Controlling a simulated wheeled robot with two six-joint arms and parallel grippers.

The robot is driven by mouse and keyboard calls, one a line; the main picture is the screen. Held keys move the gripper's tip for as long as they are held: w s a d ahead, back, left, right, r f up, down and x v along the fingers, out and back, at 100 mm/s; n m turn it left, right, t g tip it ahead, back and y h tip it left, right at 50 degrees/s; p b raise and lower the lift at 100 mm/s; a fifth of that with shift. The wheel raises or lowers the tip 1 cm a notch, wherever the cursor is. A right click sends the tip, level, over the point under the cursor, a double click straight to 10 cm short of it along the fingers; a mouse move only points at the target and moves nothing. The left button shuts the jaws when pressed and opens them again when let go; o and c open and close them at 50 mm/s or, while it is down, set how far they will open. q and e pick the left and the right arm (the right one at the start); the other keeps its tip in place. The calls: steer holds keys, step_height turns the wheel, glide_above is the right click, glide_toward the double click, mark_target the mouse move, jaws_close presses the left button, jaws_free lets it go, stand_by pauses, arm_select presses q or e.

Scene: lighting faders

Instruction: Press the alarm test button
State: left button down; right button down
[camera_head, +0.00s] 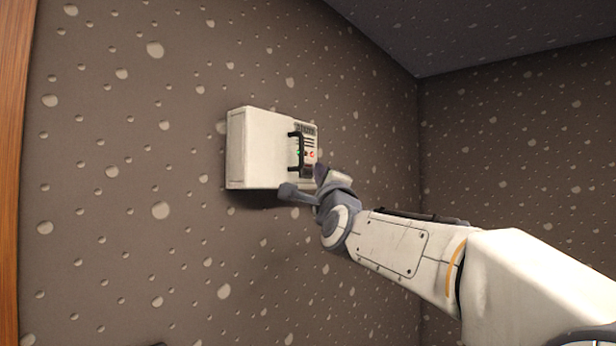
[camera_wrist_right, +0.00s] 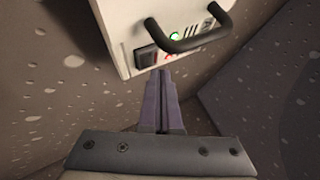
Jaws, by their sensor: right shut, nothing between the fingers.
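A white box (camera_head: 262,150) is fixed to the wall, with a control panel on its right-hand face. The panel carries a black bar handle (camera_head: 293,150), small red controls (camera_head: 311,154), a green light (camera_wrist_right: 175,37) and a dark square switch or button (camera_wrist_right: 145,57). No label is readable, so I cannot tell which is the alarm test button. My right gripper (camera_head: 320,173) is at the panel's lower edge. In the right wrist view its shut, empty fingers (camera_wrist_right: 162,76) point at the panel, just below the red marks; contact is unclear. My left gripper is not in view.
The handle stands out from the panel, close above the fingers in the right wrist view. The brown speckled wall (camera_head: 140,240) around the box is bare. A wooden edge (camera_head: 14,150) runs down the far left. A room corner lies to the right.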

steer(key=s+d+b, duration=0.1)
steer(key=d+b, duration=0.1)
steer(key=s+d+b, duration=0.2)
steer(key=shift+r+b, duration=0.1)
steer(key=shift+b, duration=0.2)
stand_by(0.3)
stand_by(0.7)
steer(key=s+a+f+n+g, duration=0.3)
steer(key=s+f+n+g, duration=0.15)
steer(key=f, duration=0.65)
steer(key=s+a+f+n+g+y, duration=0.1)
steer(key=s+a+f+n+g, duration=0.3)
steer(key=f, duration=0.7)
steer(key=s+a+f+n+g, duration=0.1)
steer(key=s+f+n+g, duration=0.4)
steer(key=f, duration=0.6)
steer(key=s+d+f+n+g+h, duration=0.2)
steer(key=s+d+f+n+g, duration=0.2)
steer(key=s+f, duration=0.7)
steer(key=s+d+f+n+g+h, duration=0.3)
steer(key=s+d+f+n+g, duration=0.2)
steer(key=s+f, duration=0.7)
steer(key=s+d+n, duration=0.1)
steer(key=d+n, duration=0.1)
steer(key=n, duration=0.1)
steer(key=shift+d+h, duration=0.3)
steer(key=shift+d, duration=0.1)
